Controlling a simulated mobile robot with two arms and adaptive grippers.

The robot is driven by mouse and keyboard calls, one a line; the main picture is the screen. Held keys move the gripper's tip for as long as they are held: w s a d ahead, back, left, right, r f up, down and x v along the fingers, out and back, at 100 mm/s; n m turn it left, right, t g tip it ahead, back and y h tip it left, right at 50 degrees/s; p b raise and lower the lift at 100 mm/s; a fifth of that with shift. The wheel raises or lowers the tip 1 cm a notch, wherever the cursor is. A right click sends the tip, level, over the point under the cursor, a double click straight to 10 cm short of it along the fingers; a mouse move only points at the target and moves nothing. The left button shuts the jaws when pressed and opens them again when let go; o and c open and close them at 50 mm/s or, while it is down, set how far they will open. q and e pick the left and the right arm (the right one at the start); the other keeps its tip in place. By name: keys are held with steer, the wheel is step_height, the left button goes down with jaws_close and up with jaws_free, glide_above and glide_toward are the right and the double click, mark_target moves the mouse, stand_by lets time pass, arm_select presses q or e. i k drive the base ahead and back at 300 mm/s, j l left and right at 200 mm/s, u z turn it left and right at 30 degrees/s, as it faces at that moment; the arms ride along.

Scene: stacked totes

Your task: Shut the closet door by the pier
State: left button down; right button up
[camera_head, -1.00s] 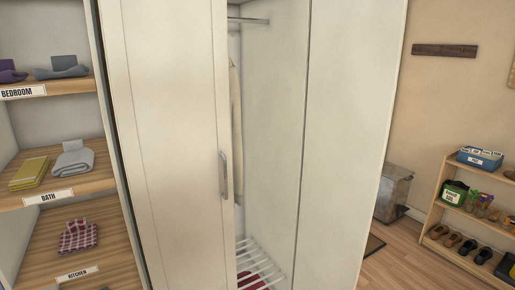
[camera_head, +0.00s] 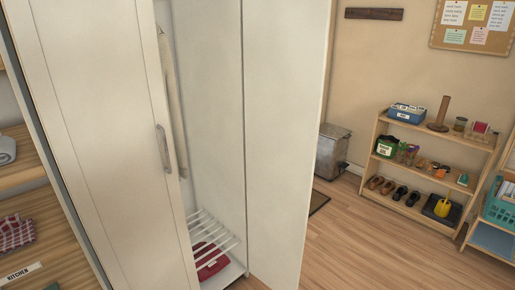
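The closet shows in the head view with its left white door (camera_head: 98,130) across the left half and a vertical metal handle (camera_head: 163,149) near that door's right edge. To its right is a gap into the closet, where a hanging pale garment (camera_head: 173,100), a white slatted rack (camera_head: 209,232) and a red item (camera_head: 211,262) show. A second white panel (camera_head: 285,140), which looks like the other door standing open, is right of the gap. Neither of my grippers is in view.
Open shelves with folded cloths (camera_head: 14,231) stand at the left edge. A metal bin (camera_head: 331,152) is behind the right panel. A wooden shoe shelf (camera_head: 431,170) stands by the far wall. The wooden floor (camera_head: 390,250) is clear at the lower right.

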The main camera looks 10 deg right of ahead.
mark_target(285, 42)
steer(key=i+l+u, duration=0.1)
steer(key=l+u, duration=0.15)
steer(key=u, duration=0.2)
steer(key=l+u, duration=0.25)
steer(key=u, duration=0.2)
steer(key=l+u, duration=0.3)
steer(key=l, duration=0.85)
steer(key=l+u, duration=0.3)
steer(key=l, duration=0.85)
steer(key=k+l, duration=0.1)
steer(key=l, duration=0.8)
steer(key=k+l, duration=0.15)
steer(key=l, duration=0.3)
steer(key=k+l, duration=0.1)
steer(key=l, duration=0.35)
steer(key=k, duration=0.5)
